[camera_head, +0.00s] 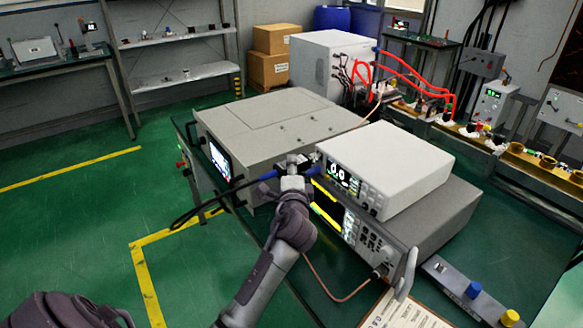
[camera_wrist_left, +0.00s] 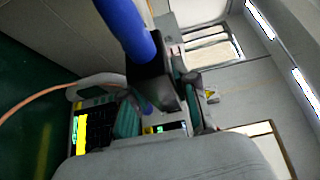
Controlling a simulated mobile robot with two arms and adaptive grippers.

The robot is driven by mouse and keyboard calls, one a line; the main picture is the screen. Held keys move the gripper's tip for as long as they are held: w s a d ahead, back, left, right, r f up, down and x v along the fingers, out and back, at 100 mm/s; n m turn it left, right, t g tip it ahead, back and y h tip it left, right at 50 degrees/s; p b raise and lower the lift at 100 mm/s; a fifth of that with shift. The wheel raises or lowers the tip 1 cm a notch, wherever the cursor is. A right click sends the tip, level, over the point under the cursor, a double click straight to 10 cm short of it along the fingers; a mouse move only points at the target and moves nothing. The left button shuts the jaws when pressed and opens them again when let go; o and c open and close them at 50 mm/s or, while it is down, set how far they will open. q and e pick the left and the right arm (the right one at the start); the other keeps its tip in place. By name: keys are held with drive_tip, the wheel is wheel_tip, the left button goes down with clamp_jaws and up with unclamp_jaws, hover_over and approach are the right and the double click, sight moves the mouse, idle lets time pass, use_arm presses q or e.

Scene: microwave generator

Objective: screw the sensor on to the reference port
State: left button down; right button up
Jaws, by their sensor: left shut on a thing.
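My left gripper (camera_head: 294,163) is in front of the left edge of the white meter (camera_head: 392,165), whose display reads 0.0. It is shut on the sensor. In the left wrist view the sensor is a black block (camera_wrist_left: 152,82) with a thick blue sleeve (camera_wrist_left: 122,25), held between the fingers (camera_wrist_left: 160,112). In the head view the blue sleeve (camera_head: 268,175) points left and runs into a black cable (camera_head: 205,205). The reference port cannot be made out; the gripper and sensor cover that part of the meter's front. I cannot tell whether the sensor touches it. My right gripper is not in view.
The white meter stands on a larger grey instrument (camera_head: 435,215) with a lit screen. A wide grey instrument (camera_head: 270,120) stands behind and left. A thin copper-coloured cable (camera_head: 325,285) hangs in front. A panel with blue and yellow knobs (camera_head: 460,285) lies front right.

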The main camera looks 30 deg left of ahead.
use_arm(q)
drive_tip(key=shift+w+d, duration=0.2)
drive_tip(key=shift+w, duration=0.25)
idle(0.3)
drive_tip(key=c, duration=0.8)
unclamp_jaws()
drive_tip(key=shift+w, duration=0.1)
drive_tip(key=shift+s+d+f, duration=0.1)
drive_tip(key=shift+s+d, duration=0.05)
drive_tip(key=shift+s, duration=0.05)
drive_tip(key=v, duration=1.1)
drive_tip(key=shift+s+d, duration=0.2)
drive_tip(key=shift+s, duration=0.1)
